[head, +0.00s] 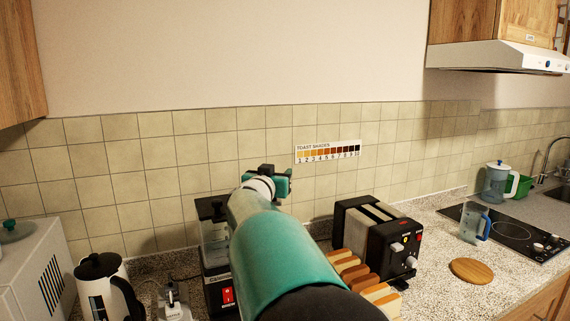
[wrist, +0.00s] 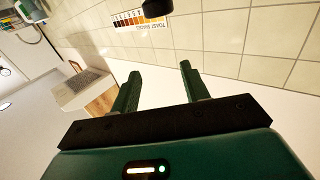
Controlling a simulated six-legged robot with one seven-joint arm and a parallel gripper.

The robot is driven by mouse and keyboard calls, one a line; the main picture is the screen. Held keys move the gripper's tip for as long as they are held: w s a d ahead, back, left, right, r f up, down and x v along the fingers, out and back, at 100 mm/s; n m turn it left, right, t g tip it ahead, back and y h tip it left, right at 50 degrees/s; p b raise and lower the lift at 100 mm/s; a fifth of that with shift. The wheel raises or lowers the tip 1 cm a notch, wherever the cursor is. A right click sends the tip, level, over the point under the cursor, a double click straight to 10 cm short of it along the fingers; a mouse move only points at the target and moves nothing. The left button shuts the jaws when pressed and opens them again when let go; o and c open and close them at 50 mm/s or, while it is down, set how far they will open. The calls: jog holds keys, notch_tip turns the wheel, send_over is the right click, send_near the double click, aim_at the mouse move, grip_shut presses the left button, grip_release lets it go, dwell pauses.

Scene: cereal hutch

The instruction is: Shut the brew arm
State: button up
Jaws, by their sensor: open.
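A black coffee machine (head: 217,280) with a clear tank and a lit red switch stands on the counter against the tiled wall. My arm covers its right side. I cannot make out its brew arm or tell how far open it is. My gripper (head: 275,183) is raised above and to the right of the machine's top, in front of the tiles. In the wrist view my gripper (wrist: 159,70) has its two green fingers spread apart with nothing between them. A dark rounded piece (wrist: 156,8) shows beyond the fingers at the top edge; I cannot tell what it is.
A black toaster (head: 378,240) and bread slices (head: 350,268) are right of my arm. A white kettle (head: 100,285) and a small silver device (head: 173,302) stand left. A wooden board (head: 471,270), a blue-handled jug (head: 475,225) and a cooktop (head: 515,235) are further right.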

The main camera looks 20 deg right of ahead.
jog(key=s+r, duration=0.6)
jog(key=s, duration=0.5)
jog(key=shift+a+r, duration=0.25)
jog(key=shift+r, duration=0.1)
jog(key=shift+s, duration=0.1)
